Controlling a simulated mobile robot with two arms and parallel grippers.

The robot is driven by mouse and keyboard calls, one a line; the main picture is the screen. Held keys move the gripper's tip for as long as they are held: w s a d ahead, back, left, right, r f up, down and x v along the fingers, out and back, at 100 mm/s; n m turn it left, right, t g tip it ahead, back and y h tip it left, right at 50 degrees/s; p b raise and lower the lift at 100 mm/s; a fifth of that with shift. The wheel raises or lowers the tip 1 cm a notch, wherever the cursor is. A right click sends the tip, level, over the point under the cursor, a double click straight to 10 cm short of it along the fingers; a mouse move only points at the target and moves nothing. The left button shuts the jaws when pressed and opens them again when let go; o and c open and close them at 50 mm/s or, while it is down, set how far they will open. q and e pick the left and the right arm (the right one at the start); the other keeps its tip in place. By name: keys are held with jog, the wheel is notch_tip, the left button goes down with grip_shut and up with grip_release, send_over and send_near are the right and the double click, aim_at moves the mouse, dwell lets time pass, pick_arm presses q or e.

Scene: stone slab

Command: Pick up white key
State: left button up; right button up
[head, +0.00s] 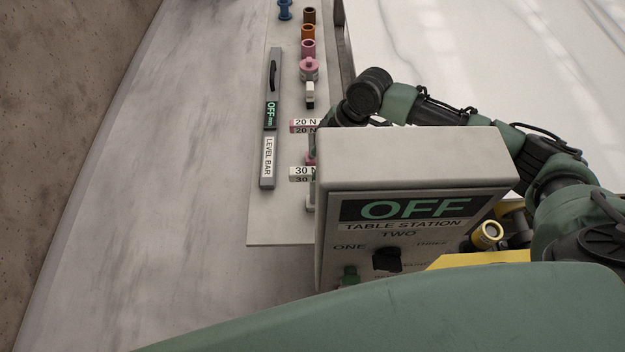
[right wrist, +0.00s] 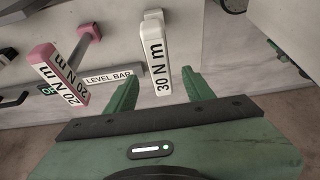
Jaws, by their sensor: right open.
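The white key, a bar marked "30 N m" (right wrist: 157,58), stands out from the panel in the right wrist view. In the head view its "30 N" label (head: 302,171) shows at the left edge of the control box. My right gripper (right wrist: 160,76) is open, with one green finger on each side of the white key's lower part. I cannot tell whether either finger touches it. In the head view the control box hides this gripper. A pink and white key marked "20 N m" (right wrist: 58,72) is to the left. My left gripper is not in view.
A grey control box reading "OFF" (head: 415,160) stands close beside my right arm. A level bar (head: 268,155) lies on the panel (head: 277,225) to the left, with several coloured sockets at the top. The stone slab (head: 500,60) is at upper right.

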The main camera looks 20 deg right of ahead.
aim_at(313, 170)
jog(key=p+x, duration=0.1)
jog(key=x, duration=0.2)
jog(key=shift+f+p, duration=0.35)
jog(key=shift+a+f, duration=0.2)
jog(key=shift+f, duration=0.35)
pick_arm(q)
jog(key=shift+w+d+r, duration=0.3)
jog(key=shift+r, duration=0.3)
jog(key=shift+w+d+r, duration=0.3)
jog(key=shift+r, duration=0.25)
pick_arm(e)
jog(key=shift+f, duration=0.3)
grip_shut()
